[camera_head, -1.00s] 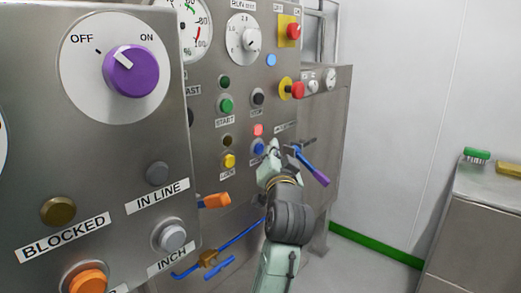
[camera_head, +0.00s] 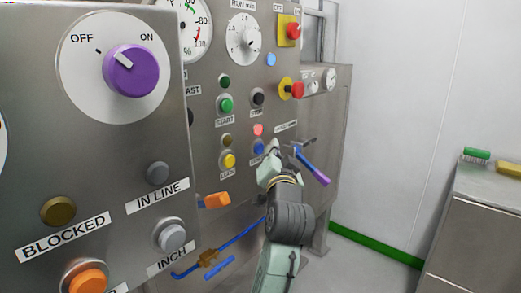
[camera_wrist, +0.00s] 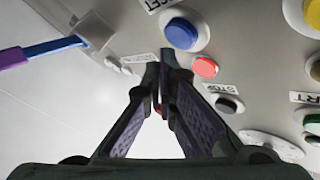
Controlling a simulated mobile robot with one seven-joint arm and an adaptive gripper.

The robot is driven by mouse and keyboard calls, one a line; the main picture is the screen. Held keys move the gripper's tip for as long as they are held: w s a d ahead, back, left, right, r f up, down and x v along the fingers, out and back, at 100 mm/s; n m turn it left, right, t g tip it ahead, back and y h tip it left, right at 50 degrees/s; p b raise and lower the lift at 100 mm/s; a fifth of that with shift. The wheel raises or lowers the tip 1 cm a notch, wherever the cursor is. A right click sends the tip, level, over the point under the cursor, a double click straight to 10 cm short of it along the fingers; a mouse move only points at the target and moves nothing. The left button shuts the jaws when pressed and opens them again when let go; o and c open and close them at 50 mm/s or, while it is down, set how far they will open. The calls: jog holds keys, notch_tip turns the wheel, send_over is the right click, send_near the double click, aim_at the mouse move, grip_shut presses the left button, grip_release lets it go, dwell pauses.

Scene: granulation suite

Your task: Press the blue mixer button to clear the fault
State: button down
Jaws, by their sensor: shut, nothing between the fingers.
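The blue button (camera_head: 258,147) sits on the grey mixer panel (camera_head: 205,120), below a lit red lamp (camera_head: 258,130) and right of a yellow button. In the wrist view the blue button (camera_wrist: 181,33) is at the upper middle, with the red lamp (camera_wrist: 204,67) below and right of it. My gripper (camera_head: 273,148) is at the panel, just right of the blue button in the head view. In the wrist view my gripper (camera_wrist: 161,58) is shut and empty, its tips pointing at the panel below and left of the blue button. Whether the tips touch the panel I cannot tell.
A blue and purple lever (camera_head: 312,167) juts out right of my gripper. A nearer panel (camera_head: 110,170) with a purple knob fills the left. An orange handle (camera_head: 214,200) and blue pipes lie below. Floor at the right is clear before a side cabinet (camera_head: 480,225).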

jog(key=shift+a, duration=0.1)
jog(key=shift+w+a, duration=0.25)
jog(key=shift+w+a, duration=0.25)
jog(key=shift+a, duration=0.1)
dwell(0.9)
dwell(0.3)
jog(key=shift+s+d, duration=0.5)
jog(key=shift+d, duration=0.2)
jog(key=shift+p, duration=0.3)
jog(key=shift+s+d, duration=0.75)
jog(key=shift+d, duration=0.25)
jog(key=shift+s+d, duration=0.75)
jog(key=shift+d, duration=0.25)
